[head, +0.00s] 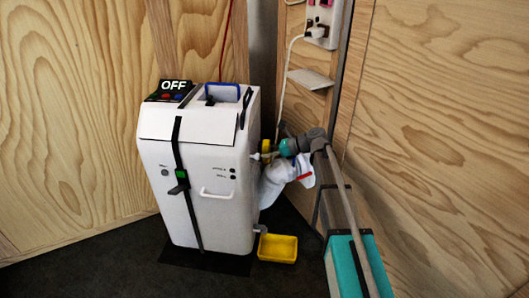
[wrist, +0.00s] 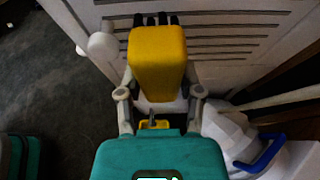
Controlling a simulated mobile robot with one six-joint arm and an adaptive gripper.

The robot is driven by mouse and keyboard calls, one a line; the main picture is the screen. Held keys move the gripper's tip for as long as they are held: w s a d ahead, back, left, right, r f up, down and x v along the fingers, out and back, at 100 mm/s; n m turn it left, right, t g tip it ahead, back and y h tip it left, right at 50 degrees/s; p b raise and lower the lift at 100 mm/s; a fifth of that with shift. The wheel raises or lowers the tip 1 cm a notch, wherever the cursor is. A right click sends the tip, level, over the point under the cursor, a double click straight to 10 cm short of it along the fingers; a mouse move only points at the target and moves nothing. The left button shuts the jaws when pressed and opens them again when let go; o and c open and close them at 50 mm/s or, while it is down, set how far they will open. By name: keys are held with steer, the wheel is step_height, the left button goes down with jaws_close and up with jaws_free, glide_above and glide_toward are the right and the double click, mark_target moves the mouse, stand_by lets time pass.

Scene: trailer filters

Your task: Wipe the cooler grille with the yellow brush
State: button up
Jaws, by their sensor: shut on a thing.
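The white cooler (head: 205,190) stands upright against the wooden walls, with an "OFF" sign on top. Its grille (wrist: 245,30) shows in the wrist view as dark horizontal slots in a pale panel; the head view does not show it. My gripper (wrist: 158,95) is shut on the yellow brush (wrist: 158,55), with a finger on each side. The brush's dark bristles point to the top of the wrist view, at the slots; I cannot tell whether they touch. In the head view the brush (head: 265,146) is at the cooler's right side, partly hidden by my gripper (head: 277,148).
A yellow tray (head: 277,248) is on the dark floor by the cooler's lower right. A white bulky thing (head: 275,182) lies below my gripper. A white cord (head: 282,85) hangs from the wall socket (head: 322,25). The wooden wall closes the right side.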

steer(key=shift+s+d, duration=0.1)
steer(key=shift+d, duration=1.8)
steer(key=d, duration=0.3)
steer(key=shift+s, duration=0.1)
